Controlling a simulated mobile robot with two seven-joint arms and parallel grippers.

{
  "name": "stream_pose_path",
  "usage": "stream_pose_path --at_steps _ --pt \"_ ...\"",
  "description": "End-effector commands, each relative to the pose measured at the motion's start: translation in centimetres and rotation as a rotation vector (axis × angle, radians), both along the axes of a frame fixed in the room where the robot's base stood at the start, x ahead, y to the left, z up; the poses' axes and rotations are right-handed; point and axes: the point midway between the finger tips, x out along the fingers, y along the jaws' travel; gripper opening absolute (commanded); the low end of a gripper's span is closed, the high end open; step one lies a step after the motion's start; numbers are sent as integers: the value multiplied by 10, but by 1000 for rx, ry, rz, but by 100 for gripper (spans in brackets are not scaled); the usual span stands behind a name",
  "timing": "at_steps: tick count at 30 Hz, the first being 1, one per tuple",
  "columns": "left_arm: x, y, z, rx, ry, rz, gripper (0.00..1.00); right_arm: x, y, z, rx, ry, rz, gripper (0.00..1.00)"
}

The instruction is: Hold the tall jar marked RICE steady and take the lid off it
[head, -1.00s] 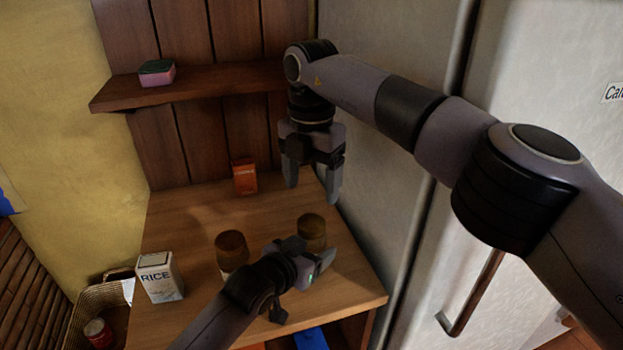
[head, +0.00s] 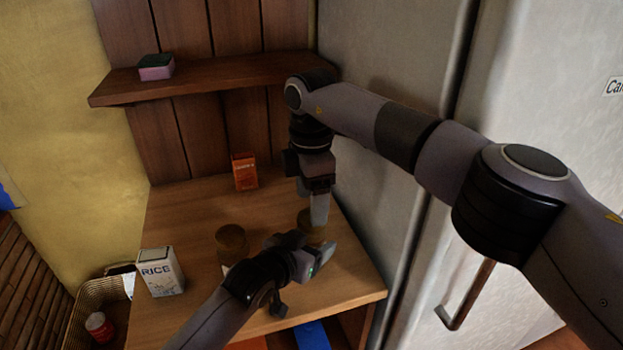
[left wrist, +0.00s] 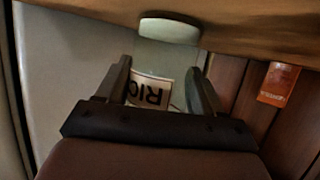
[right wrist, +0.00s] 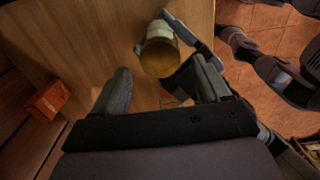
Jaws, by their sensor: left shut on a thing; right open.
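The RICE jar's round brown lid (head: 311,226) shows in the head view above my left gripper (head: 318,258), which hides most of the jar. In the left wrist view the pale jar (left wrist: 165,56) stands between the left fingers, its label (left wrist: 151,92) upside down and partly hidden, reading "RIC". The left gripper is shut on the jar body. My right gripper (head: 318,213) points down over the lid. In the right wrist view its fingers (right wrist: 163,74) are spread, with the lid (right wrist: 160,60) showing between and beyond their tips. I cannot tell how large the gap is.
A second brown-lidded jar (head: 232,241) stands left of the held jar. A white carton marked RICE (head: 161,272) is at the counter's left, an orange box (head: 245,171) at the back. The fridge (head: 385,150) closes off the right. The counter's back left is clear.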

Motion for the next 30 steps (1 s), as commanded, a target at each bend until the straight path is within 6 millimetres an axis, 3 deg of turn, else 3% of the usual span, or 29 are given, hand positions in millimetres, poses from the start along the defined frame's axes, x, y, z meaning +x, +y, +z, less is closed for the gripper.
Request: stream_pose_path --at_steps 6,17,22,23,30 --pt "0 0 0 0 0 0 0 0 0 -26 -1 1 0 75" --pt "0 0 0 -1 -1 0 0 0 0 -31 -1 -1 1 75" --pt "0 0 0 -1 -1 0 0 0 0 -31 -1 -1 1 23" --pt "0 0 0 -1 -1 0 0 0 0 -31 -1 -1 1 18" --pt "0 0 0 -1 -1 0 0 0 0 -31 -1 -1 106 18"
